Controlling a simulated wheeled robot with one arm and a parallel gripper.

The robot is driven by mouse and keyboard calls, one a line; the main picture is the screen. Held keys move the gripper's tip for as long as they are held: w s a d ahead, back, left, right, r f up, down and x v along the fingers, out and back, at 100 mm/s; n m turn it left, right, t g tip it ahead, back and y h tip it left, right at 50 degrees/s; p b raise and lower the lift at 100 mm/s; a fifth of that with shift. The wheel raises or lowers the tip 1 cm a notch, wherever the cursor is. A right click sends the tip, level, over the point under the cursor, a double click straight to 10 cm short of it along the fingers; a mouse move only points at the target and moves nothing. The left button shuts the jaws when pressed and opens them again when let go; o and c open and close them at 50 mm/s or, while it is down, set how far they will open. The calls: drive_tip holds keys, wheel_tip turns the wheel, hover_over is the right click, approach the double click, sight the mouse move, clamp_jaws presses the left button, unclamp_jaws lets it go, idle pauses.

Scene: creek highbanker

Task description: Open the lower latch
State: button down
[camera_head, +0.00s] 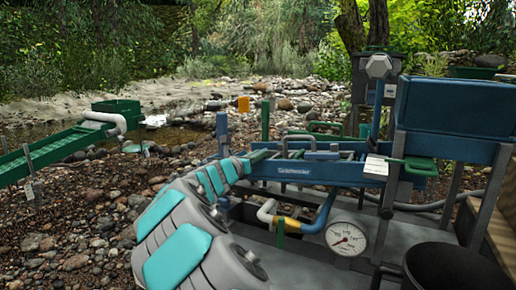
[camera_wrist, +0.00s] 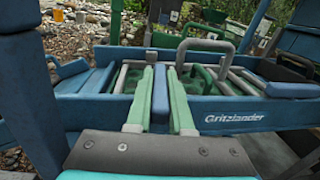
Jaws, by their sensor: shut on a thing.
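My gripper (camera_wrist: 161,80) reaches over the near wall of the blue sluice trough (camera_wrist: 235,118), left of its "Gritzlander" lettering. Its two pale green fingers are closed on a narrow blue piece (camera_wrist: 160,98), which looks like the lower latch's lever. The fingers hide part of it, so I cannot tell its full shape or whether the latch is released. In the head view, my gripper (camera_head: 260,154) is at the left end of the trough (camera_head: 350,173).
A round pressure gauge (camera_head: 346,239) and a bent pipe with a yellow fitting (camera_head: 290,222) stand below the trough. A blue hopper (camera_head: 455,107) is at the right. A black bucket (camera_head: 455,268) is at the lower right.

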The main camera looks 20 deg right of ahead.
drive_tip(key=shift+w+a+m+g+h+p, duration=0.1)
drive_tip(key=shift+w+m+g+h+p, duration=0.05)
drive_tip(key=shift+m+g+h+p, duration=0.8)
drive_tip(key=shift+m+g+h, duration=0.25)
drive_tip(key=shift+m+g, duration=0.5)
drive_tip(key=shift+g, duration=0.5)
drive_tip(key=c, duration=0.8)
unclamp_jaws()
drive_tip(key=b+v, duration=0.1)
drive_tip(key=v, duration=0.6)
drive_tip(key=shift+s+a, duration=0.2)
drive_tip(key=shift+a, duration=0.15)
